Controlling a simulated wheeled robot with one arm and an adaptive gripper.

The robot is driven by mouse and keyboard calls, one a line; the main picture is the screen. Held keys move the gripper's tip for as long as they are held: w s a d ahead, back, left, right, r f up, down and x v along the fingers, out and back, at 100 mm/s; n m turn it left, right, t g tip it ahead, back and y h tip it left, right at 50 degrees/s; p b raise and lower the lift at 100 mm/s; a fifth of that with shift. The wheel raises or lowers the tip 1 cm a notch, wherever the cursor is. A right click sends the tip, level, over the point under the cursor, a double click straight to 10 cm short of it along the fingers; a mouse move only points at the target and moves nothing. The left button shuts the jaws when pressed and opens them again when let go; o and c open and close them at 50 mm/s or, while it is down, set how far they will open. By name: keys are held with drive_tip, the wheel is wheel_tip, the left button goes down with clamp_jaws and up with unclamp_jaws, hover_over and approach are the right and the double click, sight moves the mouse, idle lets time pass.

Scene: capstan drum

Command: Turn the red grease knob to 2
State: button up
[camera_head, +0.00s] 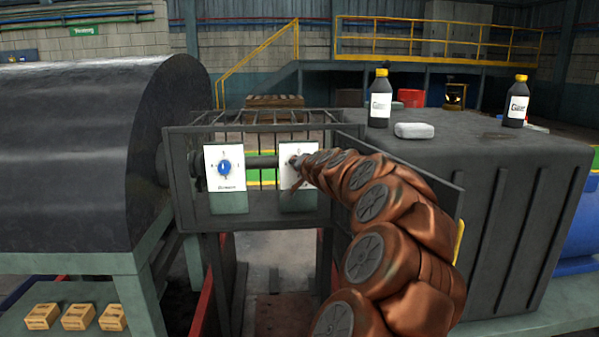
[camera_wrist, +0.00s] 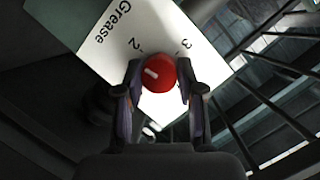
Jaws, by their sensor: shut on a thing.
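The red grease knob (camera_wrist: 160,84) sits on a white plate (camera_wrist: 108,22) printed "Grease", with the numbers 2 and 3 above the knob in the wrist view. A short white mark shows on the left part of the knob's face; the number it points at is hard to tell. My gripper (camera_wrist: 158,66) is shut on the knob, one finger on each side. In the head view the same plate (camera_head: 285,178) is partly hidden behind my gripper (camera_head: 299,163) and arm, and the knob cannot be made out.
A second white plate (camera_head: 225,197) with a blue knob (camera_head: 224,167) is left of the grease plate. A black drum (camera_head: 90,150) is at left. A dark cabinet (camera_head: 500,165) bearing two bottles and a white block (camera_head: 414,130) is at right.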

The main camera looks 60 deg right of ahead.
drive_tip(key=shift+s+d+r+m+t+b, duration=0.15)
drive_tip(key=shift+m+t+b, duration=0.25)
drive_tip(key=shift+m, duration=0.5)
drive_tip(key=o, duration=0.9)
drive_tip(key=shift+o, duration=1.2)
drive_tip(key=v, duration=1.2)
